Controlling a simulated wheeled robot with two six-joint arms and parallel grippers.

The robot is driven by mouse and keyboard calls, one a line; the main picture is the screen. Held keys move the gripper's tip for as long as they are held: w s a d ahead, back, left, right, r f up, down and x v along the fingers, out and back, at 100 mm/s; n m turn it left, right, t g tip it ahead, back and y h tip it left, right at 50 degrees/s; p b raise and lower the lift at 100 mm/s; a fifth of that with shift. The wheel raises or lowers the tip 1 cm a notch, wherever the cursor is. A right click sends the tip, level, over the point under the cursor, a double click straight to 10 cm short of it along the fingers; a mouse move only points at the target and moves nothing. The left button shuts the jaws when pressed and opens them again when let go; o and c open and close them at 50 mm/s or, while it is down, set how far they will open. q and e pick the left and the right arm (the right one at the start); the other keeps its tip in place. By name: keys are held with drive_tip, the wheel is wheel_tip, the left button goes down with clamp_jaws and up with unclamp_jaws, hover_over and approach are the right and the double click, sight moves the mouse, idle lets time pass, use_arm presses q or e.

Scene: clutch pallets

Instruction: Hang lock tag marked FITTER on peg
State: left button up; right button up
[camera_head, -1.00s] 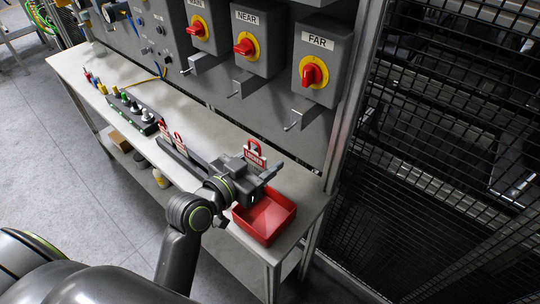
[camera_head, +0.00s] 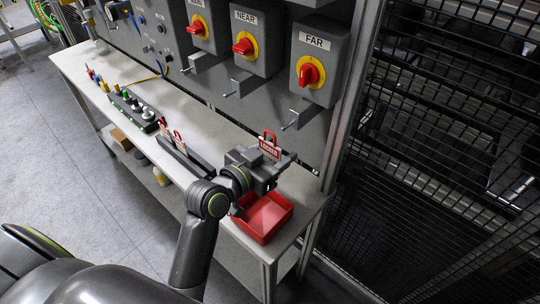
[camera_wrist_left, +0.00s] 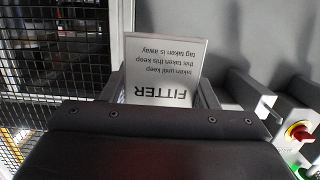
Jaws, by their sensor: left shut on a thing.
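My left gripper (camera_head: 272,160) is shut on the FITTER lock tag (camera_head: 269,148), above the bench's right end. In the head view the tag shows a red loop on top and a LOCKED face. In the left wrist view the white FITTER side (camera_wrist_left: 165,72) appears upside down between the fingers. Bent metal pegs stick out below the NEAR switch (camera_head: 237,88) and the FAR switch (camera_head: 298,118), and another sits under the leftmost switch (camera_head: 190,66). The tag is apart from the FAR peg, below and left of it. My right gripper is not in view.
A red tray (camera_head: 265,222) lies on the bench below the gripper. A dark rack (camera_head: 185,155) with other red and white tags stands to its left. A strip of buttons (camera_head: 137,108) is farther left. A mesh fence (camera_head: 440,170) closes off the right side.

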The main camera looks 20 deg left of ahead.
use_arm(q)
drive_tip(key=shift+b+x, duration=0.6)
drive_tip(key=shift+x, duration=2.35)
drive_tip(key=shift+f, duration=0.2)
drive_tip(key=o, duration=1)
drive_tip(key=shift+o, duration=0.2)
drive_tip(key=shift+s, duration=0.1)
